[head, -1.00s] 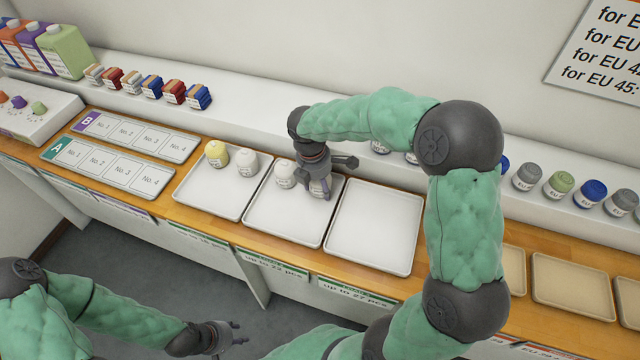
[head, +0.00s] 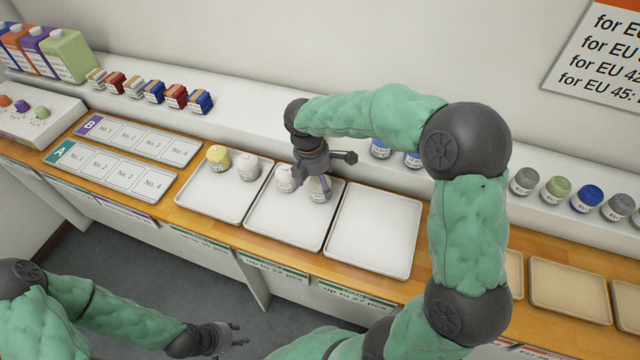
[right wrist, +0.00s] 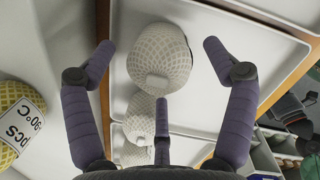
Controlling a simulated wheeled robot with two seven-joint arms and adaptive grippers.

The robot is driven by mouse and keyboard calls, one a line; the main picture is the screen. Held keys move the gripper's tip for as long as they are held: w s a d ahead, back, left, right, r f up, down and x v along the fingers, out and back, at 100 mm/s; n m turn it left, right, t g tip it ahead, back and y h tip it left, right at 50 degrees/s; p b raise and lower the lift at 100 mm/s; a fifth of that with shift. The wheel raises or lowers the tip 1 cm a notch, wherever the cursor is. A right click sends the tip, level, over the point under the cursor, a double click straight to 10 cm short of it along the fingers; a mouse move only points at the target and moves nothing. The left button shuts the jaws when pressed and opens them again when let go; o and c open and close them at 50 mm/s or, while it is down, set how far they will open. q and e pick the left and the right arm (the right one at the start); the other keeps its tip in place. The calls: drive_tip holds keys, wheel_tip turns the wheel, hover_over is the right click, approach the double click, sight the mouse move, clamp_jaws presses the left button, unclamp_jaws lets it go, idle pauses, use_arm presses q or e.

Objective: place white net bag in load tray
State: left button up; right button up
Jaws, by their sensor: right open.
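A white net bag (head: 318,190) stands in the middle white tray (head: 283,232), partly hidden by my right gripper (head: 322,187). The right gripper is open above it. In the right wrist view, this bag (right wrist: 158,60) lies ahead of the spread fingers, apart from them. A second white net bag (head: 285,178) stands beside it in the same tray. A third white bag (head: 248,166) is in the left tray (head: 215,202), next to a yellow one (head: 217,158). I cannot tell by label which tray is the load tray. My left gripper (head: 238,338) is open and empty, low in front of the counter.
The right white tray (head: 372,230) is empty. A yellow bag (right wrist: 14,122) is close by at left in the right wrist view. Slot boards (head: 110,172) lie left of the trays.

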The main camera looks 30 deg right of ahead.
drive_tip(key=r, duration=0.2)
drive_tip(key=r+p, duration=0.1)
drive_tip(key=r, duration=0.2)
drive_tip(key=a+r+p, duration=0.1)
drive_tip(key=r, duration=0.2)
drive_tip(key=shift+a+r, duration=0.1)
